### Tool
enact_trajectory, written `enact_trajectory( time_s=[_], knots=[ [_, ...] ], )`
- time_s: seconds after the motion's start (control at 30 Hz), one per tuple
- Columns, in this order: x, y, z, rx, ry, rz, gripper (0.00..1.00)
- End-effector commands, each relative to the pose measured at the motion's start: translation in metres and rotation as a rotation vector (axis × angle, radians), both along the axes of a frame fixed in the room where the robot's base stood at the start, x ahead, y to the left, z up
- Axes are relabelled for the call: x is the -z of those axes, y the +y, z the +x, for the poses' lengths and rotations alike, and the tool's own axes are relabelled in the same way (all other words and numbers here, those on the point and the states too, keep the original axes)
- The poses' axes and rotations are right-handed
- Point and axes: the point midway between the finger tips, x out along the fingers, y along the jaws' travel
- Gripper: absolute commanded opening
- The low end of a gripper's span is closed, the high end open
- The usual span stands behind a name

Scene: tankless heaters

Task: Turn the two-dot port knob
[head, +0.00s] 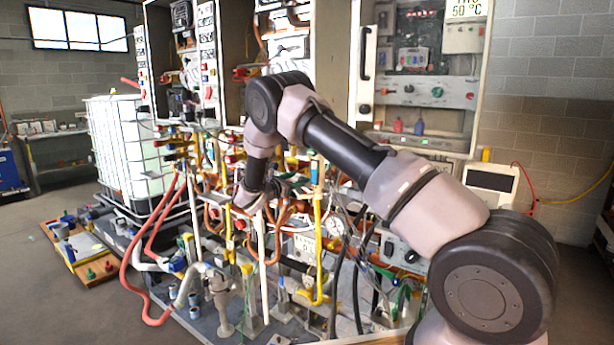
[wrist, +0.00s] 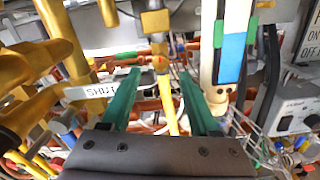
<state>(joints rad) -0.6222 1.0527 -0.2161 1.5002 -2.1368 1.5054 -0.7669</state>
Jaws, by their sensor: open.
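My gripper (wrist: 158,75) shows two green fingers spread apart in the wrist view, with nothing held between them. In the head view my gripper (head: 278,185) is among the pipes below the heater cabinets, partly hidden by my arm. A yellow bar (wrist: 167,108) shows beyond the fingers, between them in the picture. A cream upright piece (wrist: 208,75) with a blue and green panel and small dark dots near its lower end stands just right of the right fingertip. I cannot tell whether those dots mark the two-dot port, and I cannot make out its knob for certain.
Thick yellow pipes (wrist: 40,95) crowd the left, near a white "SHUT" tag (wrist: 90,91). A grey control box (wrist: 297,115) with black knobs is at the right. In the head view a red hose (head: 130,275) and a white caged tank (head: 122,150) stand left. Open floor lies at far left.

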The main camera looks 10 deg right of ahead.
Motion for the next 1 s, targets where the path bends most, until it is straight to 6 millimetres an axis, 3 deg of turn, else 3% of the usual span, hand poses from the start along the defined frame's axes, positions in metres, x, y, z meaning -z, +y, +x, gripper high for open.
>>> enact_trajectory(
  time_s=[0.3, 0.7, 0.73, 0.8, 0.9, 1.0],
  knots=[
    [0.000, -0.036, 0.035, 0.002, 0.000, 0.001, 0.62],
    [0.000, -0.042, 0.042, 0.001, 0.000, 0.002, 0.62],
    [0.000, -0.042, 0.042, 0.001, 0.000, 0.002, 0.58],
    [0.000, -0.042, 0.042, 0.001, 0.000, 0.002, 0.31],
    [0.000, -0.042, 0.042, 0.001, 0.000, 0.002, 0.00],
    [0.000, -0.042, 0.042, 0.001, 0.000, 0.002, 0.00]
  ],
)
